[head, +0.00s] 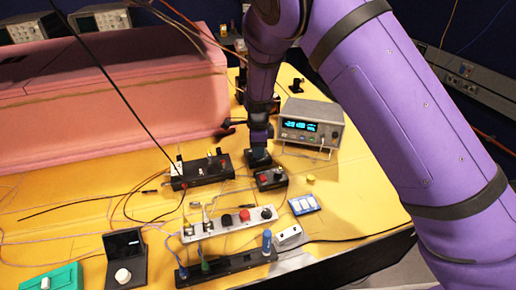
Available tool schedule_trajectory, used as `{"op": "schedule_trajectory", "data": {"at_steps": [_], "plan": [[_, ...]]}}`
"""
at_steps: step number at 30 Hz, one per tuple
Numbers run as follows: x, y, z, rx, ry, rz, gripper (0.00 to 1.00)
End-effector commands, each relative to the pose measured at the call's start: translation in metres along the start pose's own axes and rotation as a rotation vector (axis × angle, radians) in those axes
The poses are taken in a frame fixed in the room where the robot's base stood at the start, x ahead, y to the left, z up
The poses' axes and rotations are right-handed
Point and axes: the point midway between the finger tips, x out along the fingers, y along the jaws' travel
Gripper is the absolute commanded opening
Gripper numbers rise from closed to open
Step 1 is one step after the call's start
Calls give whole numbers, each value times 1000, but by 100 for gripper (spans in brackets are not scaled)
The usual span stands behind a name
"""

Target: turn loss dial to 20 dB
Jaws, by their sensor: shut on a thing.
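My purple arm reaches down from the top of the head view. My gripper (258,148) points down at a small dark box (259,160) in the middle of the yellow bench. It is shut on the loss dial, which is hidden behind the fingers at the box. The dial's scale and pointer are too small and covered to read, so its setting cannot be told.
A black box with a red knob (270,179) stands just in front. A black unit (202,172) is at left, and a lit instrument (310,128) at right. A grey knob strip (230,222) lies nearer. A pink foam block (110,95) stands behind; cables cross the bench.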

Motion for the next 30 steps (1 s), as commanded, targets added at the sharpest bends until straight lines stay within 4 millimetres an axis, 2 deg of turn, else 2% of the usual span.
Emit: {"op": "schedule_trajectory", "data": {"at_steps": [5,6,9,20,23,30], "plan": [[-1,-1,1,-1,-2,-4,5],[-1,-1,1,-1,-2,-4,36],[-1,-1,0,-1,-1,-3,55],[-5,0,0,-2,-1,-2,55],[-17,-1,1,-3,-2,-4,55],[-62,-1,1,-2,-3,-4,55]]}}
